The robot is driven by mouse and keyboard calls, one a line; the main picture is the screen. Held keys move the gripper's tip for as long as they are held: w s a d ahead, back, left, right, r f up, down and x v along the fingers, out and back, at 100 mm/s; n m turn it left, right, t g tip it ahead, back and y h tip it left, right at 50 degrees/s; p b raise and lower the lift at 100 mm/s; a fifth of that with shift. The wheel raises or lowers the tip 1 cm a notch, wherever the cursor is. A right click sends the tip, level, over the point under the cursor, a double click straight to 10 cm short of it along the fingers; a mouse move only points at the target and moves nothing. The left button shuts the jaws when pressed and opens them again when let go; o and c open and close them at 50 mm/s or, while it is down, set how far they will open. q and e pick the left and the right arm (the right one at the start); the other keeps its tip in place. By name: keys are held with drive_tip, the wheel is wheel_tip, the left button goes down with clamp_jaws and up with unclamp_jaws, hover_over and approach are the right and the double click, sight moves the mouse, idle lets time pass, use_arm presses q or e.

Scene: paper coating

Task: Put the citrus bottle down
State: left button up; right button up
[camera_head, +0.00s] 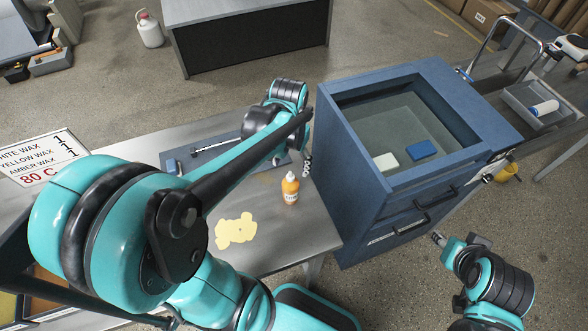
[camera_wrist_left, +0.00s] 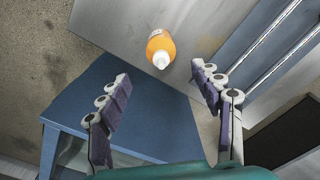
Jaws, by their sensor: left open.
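The citrus bottle (camera_head: 290,188) is orange with a white cap and stands upright on the metal table (camera_head: 318,222), near its right edge. In the left wrist view the bottle (camera_wrist_left: 160,46) shows from above, just beyond the fingertips. My left gripper (camera_head: 306,163) is just behind the bottle in the head view. In the left wrist view my left gripper (camera_wrist_left: 160,76) has its fingers spread wide with nothing between them. My right arm shows at the lower right of the head view, with its end (camera_head: 439,239) small and unclear.
A pale yellow patch (camera_head: 236,230) lies on the table in front of the bottle. A blue cabinet (camera_head: 343,163) with an open basin stands right of the table. A blue tray (camera_head: 180,161) lies behind. A wax sign (camera_head: 42,158) stands at the left.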

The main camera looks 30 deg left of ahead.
use_arm(q)
drive_tip(key=s+d+r+t, duration=0.5)
drive_tip(key=d+t, duration=0.1)
drive_tip(key=t, duration=0.1)
drive_tip(key=shift+d+r+m, duration=0.25)
drive_tip(key=shift+d+m, duration=0.15)
use_arm(e)
drive_tip(key=shift+f, duration=0.1)
